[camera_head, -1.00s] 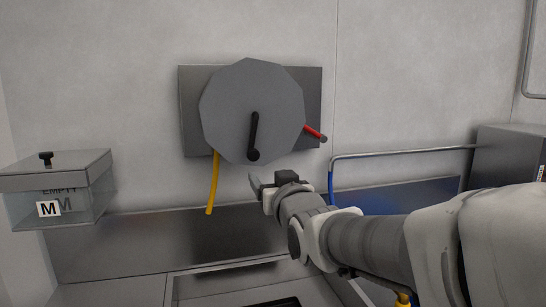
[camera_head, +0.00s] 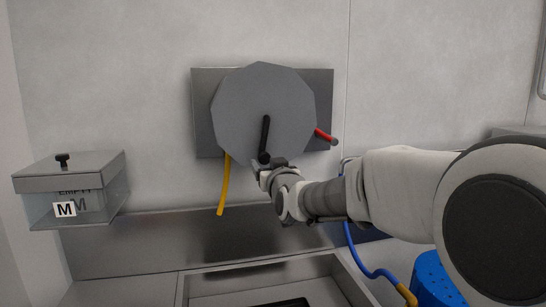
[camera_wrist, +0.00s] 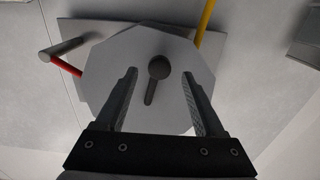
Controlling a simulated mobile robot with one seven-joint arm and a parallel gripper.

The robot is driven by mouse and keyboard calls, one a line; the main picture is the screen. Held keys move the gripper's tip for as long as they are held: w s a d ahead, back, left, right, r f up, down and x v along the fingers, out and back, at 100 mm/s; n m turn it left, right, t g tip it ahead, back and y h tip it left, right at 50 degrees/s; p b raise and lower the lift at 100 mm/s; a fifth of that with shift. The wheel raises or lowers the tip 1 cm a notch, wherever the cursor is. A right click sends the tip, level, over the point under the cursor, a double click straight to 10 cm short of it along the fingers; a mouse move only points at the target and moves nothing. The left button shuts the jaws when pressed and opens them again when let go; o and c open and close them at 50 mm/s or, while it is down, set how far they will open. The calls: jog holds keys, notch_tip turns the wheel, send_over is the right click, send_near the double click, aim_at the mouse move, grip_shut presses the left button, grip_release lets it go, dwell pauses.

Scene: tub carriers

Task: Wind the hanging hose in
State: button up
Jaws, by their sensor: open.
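The hose reel (camera_head: 262,100) is a grey many-sided disc on a wall plate (camera_head: 203,130). Its black crank (camera_head: 265,133) points down, with the knob at its lower end. The yellow hose (camera_head: 223,188) hangs from under the reel's left side. A red lever (camera_head: 323,135) sticks out at the reel's right. My gripper (camera_head: 262,165) is at the crank's lower end. In the wrist view, my open gripper (camera_wrist: 160,100) faces the disc, with the crank knob (camera_wrist: 159,67) between and just beyond the fingertips.
A sink basin (camera_head: 260,280) lies below the reel. A blue hose (camera_head: 362,260) with a yellow end and a blue container (camera_head: 437,280) are at lower right, under my arm.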

aim_at(265, 160)
jog(key=shift+p+x, duration=0.45)
jog(key=shift+x, duration=2.2)
grip_shut()
